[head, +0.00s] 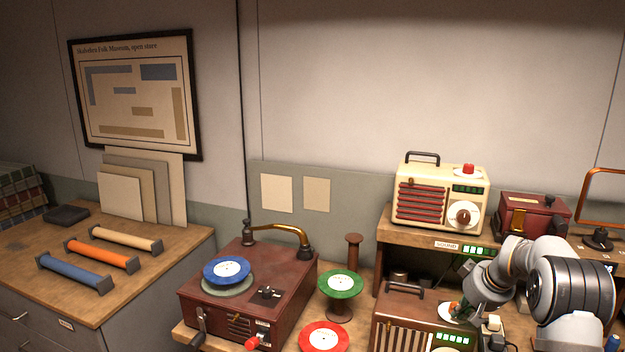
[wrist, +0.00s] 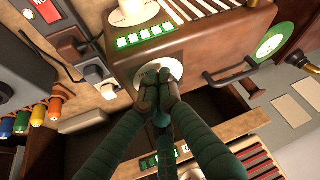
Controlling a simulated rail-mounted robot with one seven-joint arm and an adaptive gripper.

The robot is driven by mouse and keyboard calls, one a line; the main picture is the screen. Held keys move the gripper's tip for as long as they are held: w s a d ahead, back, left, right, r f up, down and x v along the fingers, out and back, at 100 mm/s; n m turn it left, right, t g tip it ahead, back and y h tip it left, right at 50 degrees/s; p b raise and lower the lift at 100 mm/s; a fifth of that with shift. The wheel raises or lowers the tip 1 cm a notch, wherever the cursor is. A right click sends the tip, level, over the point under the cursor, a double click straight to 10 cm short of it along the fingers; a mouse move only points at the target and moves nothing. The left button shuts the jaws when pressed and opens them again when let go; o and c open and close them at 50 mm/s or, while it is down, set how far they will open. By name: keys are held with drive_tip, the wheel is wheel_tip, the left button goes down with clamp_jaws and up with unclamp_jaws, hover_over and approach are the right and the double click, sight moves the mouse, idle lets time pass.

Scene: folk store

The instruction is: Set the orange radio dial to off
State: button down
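A brown wooden radio (head: 390,325) with a slatted front stands on the bench below the shelf. It shows close up in the wrist view (wrist: 200,55). A pale round dial plate (head: 447,312) is on it, also seen in the wrist view (wrist: 174,66). My gripper (head: 457,309) is at this plate, its green fingers (wrist: 157,86) drawn close together over the plate's middle. A small orange patch shows by the fingertips in the head view. The knob itself is hidden, so its setting and any grip on it cannot be told.
A cream radio (head: 412,228) with a brown knob and a red case (head: 533,222) stand on the shelf above. A record player (head: 240,315) and green and red discs lie left. In the wrist view, a white cup-like knob (wrist: 132,12) and green lights (wrist: 146,35) are close by.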

drive_tip(key=shift+s+d, duration=0.1)
drive_tip(key=shift+d, duration=0.05)
drive_tip(key=shift+w+r, duration=0.1)
drive_tip(key=shift+w, duration=0.25)
idle(0.6)
drive_tip(key=shift+d+b, duration=0.5)
drive_tip(key=shift+b, duration=0.1)
drive_tip(key=shift+d+f, duration=0.15)
drive_tip(key=shift+f, duration=0.05)
drive_tip(key=shift+w+d+b, duration=0.1)
drive_tip(key=shift+d+b, duration=0.2)
drive_tip(key=shift+d, duration=0.05)
drive_tip(key=shift+r, duration=0.1)
drive_tip(key=shift+w+d, duration=0.1)
drive_tip(key=shift+w, duration=0.1)
drive_tip(key=shift+s+d+b, duration=0.1)
drive_tip(key=shift+s+b, duration=0.05)
drive_tip(key=shift+b, duration=0.2)
drive_tip(key=shift+s, duration=0.2)
